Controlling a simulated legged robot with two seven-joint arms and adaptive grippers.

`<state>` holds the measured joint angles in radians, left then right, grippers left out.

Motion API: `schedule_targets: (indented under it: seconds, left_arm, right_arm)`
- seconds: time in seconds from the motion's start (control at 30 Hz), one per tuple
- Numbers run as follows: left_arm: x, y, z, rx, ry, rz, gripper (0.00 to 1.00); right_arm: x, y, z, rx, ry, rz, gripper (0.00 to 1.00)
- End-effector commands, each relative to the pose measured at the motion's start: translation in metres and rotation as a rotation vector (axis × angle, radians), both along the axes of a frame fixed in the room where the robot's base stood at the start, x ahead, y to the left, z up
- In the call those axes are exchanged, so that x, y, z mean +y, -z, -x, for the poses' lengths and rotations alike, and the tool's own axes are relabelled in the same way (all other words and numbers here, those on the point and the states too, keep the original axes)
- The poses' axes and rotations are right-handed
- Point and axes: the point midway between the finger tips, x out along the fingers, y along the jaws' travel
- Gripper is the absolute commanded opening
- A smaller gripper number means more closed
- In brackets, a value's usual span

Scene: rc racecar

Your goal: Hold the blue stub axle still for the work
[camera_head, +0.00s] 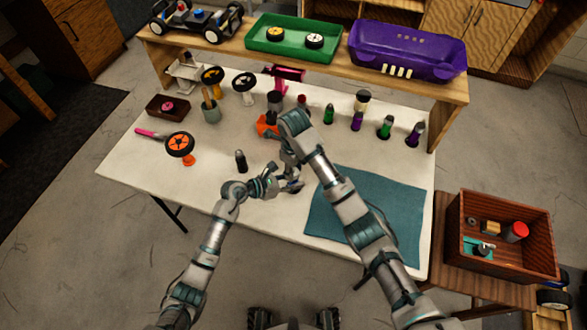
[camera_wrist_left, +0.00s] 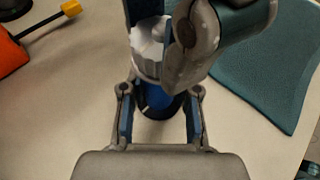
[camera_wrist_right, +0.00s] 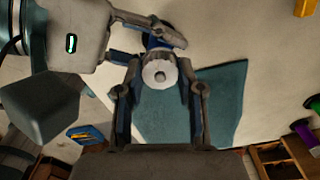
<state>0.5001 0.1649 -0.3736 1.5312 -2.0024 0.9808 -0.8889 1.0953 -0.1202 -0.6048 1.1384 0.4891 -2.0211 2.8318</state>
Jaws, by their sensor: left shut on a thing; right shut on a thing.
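The blue stub axle (camera_wrist_left: 157,101) stands between the fingers of my left gripper (camera_wrist_left: 160,112), which is shut on it low over the white table. A pale, silvery round part (camera_wrist_left: 149,50) sits at its upper end. My right gripper (camera_wrist_right: 160,82) is shut on this part, which shows as a ring with a central hole in the right wrist view (camera_wrist_right: 159,74). The two grippers meet close together left of the teal mat in the head view. The fingers and arms hide much of the axle there.
The teal mat (camera_head: 370,215) lies at the table's right. A black upright item (camera_head: 241,162) and an orange-hubbed wheel (camera_head: 180,145) stand left of my grippers. Several bottles and tools line the back, under a shelf with a green tray (camera_head: 262,46) and purple body shell (camera_head: 407,52).

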Motion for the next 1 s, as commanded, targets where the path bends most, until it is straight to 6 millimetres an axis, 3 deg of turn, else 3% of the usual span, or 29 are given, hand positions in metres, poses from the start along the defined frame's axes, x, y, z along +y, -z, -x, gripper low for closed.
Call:
schedule_targets:
  seconds: [0.43, 0.47, 0.53, 0.57, 0.87, 1.0]
  left_arm:
    - [-0.003, 0.002, 0.003, 0.006, 0.009, -0.001, 0.00]
    - [-0.003, 0.002, 0.003, 0.006, 0.009, -0.001, 0.00]
    - [-0.003, 0.002, 0.003, 0.005, 0.008, -0.001, 0.00]
    - [-0.002, 0.002, 0.003, 0.005, 0.008, -0.001, 0.00]
    - [0.000, 0.002, 0.001, 0.003, 0.002, -0.002, 0.00]
    - [0.000, 0.002, 0.001, 0.003, 0.001, -0.002, 0.00]
  right_arm:
    - [0.001, -0.002, -0.002, -0.008, 0.009, -0.005, 0.02]
    - [0.001, -0.002, -0.002, -0.008, 0.009, -0.005, 0.42]
    - [0.001, -0.001, -0.001, -0.008, 0.009, -0.004, 0.60]
    - [0.001, -0.001, -0.001, -0.007, 0.009, -0.004, 0.63]
    - [0.000, -0.001, -0.001, -0.003, 0.008, -0.001, 0.63]
    - [0.000, -0.012, -0.002, -0.008, 0.007, 0.001, 0.63]
